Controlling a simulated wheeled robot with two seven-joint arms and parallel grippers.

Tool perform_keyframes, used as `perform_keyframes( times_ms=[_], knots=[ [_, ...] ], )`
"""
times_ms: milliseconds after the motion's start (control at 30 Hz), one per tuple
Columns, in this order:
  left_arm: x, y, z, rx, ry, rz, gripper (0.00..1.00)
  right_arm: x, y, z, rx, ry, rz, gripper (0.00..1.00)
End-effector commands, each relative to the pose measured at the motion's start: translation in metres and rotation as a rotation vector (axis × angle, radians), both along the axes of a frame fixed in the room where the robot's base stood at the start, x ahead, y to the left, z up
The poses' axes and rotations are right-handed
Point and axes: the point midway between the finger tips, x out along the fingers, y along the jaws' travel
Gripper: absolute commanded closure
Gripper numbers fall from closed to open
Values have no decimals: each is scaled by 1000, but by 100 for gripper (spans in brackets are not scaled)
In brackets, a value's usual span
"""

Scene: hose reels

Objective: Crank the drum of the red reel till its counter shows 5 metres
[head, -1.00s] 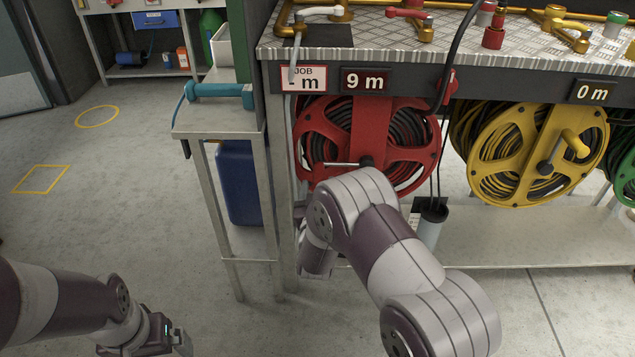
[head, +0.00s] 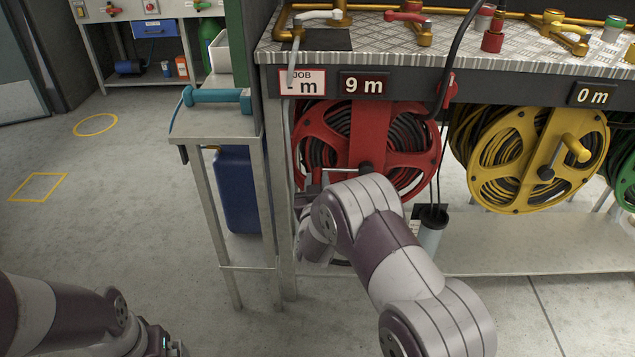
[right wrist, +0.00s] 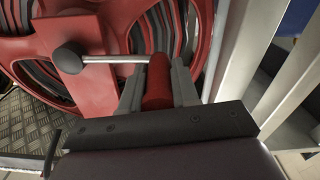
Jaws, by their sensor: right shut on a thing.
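The red reel (head: 410,150) hangs under the bench at its left end, black hose wound on its drum. Its counter (head: 364,84) reads 9 m. In the head view the crank arm (head: 345,171) points left from the hub; my right gripper (head: 312,187) is at its outer end, partly hidden by my arm. In the right wrist view the fingers of my right gripper (right wrist: 158,90) are shut on the crank's red grip (right wrist: 158,75), one finger on each side. My left gripper (head: 176,349) is cut off by the bottom edge, so its jaws cannot be made out.
A JOB sign (head: 303,82) is left of the counter. A steel side stand (head: 215,128) stands close left of the reel. The yellow reel (head: 530,125), its counter (head: 592,95) at 0 m, is to the right. A black hose hangs into a grey cup (head: 430,235).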

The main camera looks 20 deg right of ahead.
Motion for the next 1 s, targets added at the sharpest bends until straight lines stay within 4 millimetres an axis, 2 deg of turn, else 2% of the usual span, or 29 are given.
perform_keyframes(
  times_ms=[267,800,1000],
  knots=[
    [0,0,13,0,0,0,0,0,-1,19,123,-36,-1,100],
    [0,0,36,0,0,0,0,-5,-18,64,512,-149,-1,100],
    [0,0,41,0,0,0,0,-7,-24,72,527,-152,-2,100]
  ],
)
